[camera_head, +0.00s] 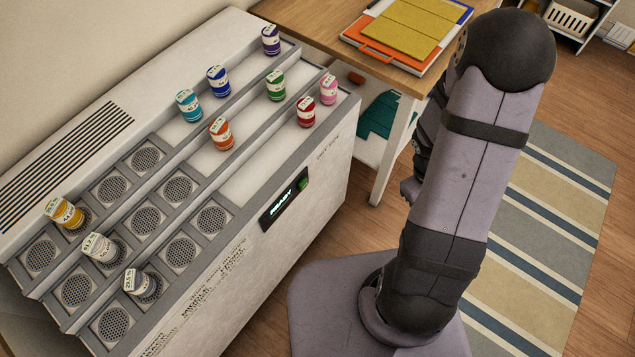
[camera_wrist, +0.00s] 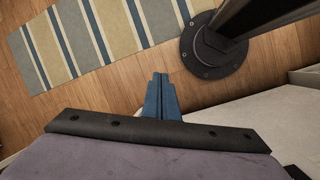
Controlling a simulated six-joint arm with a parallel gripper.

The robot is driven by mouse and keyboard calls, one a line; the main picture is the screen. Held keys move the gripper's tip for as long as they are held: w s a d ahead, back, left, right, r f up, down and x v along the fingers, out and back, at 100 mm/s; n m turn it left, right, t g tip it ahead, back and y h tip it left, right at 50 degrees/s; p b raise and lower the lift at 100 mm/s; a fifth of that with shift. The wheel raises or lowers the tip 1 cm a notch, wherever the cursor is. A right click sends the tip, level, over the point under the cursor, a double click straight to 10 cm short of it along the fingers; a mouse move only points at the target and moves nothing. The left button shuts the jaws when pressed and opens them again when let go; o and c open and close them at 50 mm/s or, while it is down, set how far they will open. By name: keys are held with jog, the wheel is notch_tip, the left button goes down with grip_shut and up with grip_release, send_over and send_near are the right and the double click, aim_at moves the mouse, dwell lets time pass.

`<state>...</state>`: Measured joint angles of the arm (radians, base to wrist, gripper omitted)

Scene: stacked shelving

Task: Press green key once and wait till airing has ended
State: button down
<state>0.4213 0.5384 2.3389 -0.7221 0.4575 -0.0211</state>
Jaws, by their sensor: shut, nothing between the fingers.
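The green key (camera_head: 303,184) sits on the front face of the white stepped machine (camera_head: 330,160), at the right end of a small black display (camera_head: 284,200) that reads "READY". In the head view my arm stands upright to the right of the machine, and its gripper is hidden behind the arm's links. In the wrist view my gripper (camera_wrist: 160,82) is shut and empty, with its blue fingers over the wooden floor. It is apart from the green key, which does not show in the wrist view.
Yellow, white and grey-white jars (camera_head: 136,282) stand tilted on round vents at the left of the machine. Several coloured jars (camera_head: 221,133) stand on its plain steps at the right. A wooden table (camera_head: 300,22) with trays is behind. A striped rug (camera_head: 545,220) covers floor at right.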

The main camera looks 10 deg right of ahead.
aim_at(303, 184)
jog(key=w+a+f+n+t+y, duration=0.1)
jog(key=w+a+n+t+y, duration=0.15)
jog(key=w+n, duration=0.45)
jog(key=w+a+f+n+t+y, duration=0.1)
jog(key=w+a+f+n+t, duration=0.1)
jog(key=w+n+t, duration=0.5)
jog(key=s+a+r+n+g+y, duration=0.1)
jog(key=a+r+n+g+y, duration=0.1)
jog(key=a, duration=0.4)
jog(key=s+a+r+n+g+y, duration=0.1)
jog(key=a+r+n+g+y, duration=0.2)
jog(key=a+n, duration=0.3)
jog(key=shift+s+a+n+g+y, duration=0.3)
jog(key=shift+s+a+g+y, duration=0.1)
jog(key=shift+a+g+y, duration=0.35)
jog(key=shift+d, duration=0.1)
jog(key=w+a+f+p, duration=0.1)
jog(key=w+a+f, duration=0.2)
jog(key=a+f, duration=0.5)
jog(key=shift+w+a, duration=0.25)
jog(key=shift+a, duration=0.15)
